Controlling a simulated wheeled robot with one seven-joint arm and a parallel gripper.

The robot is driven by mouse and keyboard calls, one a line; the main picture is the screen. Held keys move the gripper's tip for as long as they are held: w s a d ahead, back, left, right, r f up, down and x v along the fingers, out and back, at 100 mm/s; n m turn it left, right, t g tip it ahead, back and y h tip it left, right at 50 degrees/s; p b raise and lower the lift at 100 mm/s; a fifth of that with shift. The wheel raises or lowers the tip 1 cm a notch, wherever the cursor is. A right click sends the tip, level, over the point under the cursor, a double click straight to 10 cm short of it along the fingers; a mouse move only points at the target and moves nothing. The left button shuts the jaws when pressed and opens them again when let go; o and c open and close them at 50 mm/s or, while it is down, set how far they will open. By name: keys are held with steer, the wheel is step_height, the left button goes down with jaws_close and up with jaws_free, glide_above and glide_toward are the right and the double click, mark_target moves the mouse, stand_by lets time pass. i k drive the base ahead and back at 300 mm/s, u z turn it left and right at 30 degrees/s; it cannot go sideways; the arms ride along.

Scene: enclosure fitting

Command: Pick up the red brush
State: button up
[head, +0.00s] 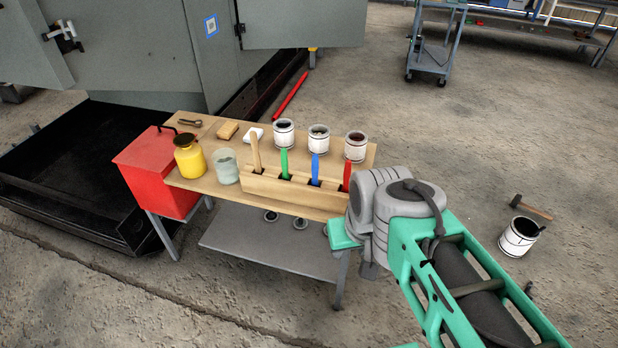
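The red brush (347,176) stands upright at the right end of a wooden holder (270,186) on the table, its handle showing and its lower part hidden in the slot. A blue (315,167), a green (284,162) and a plain wood brush (256,153) stand in the same holder to its left. My arm's grey wrist end is just right of the red brush and the holder's right end. A teal part of my gripper (343,233) shows below the holder's right end; its fingers cannot be made out, nor whether it is open or shut.
Three white cans (319,139) stand behind the holder. A yellow bottle (189,158) and a glass jar (226,168) are at the left of the wooden table (205,190). A red box (155,172) adjoins it. Another can (518,237) stands on the floor at right.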

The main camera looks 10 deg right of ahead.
mark_target(346, 171)
steer(key=u, duration=0.85)
steer(key=i, duration=0.95)
steer(key=u, duration=0.85)
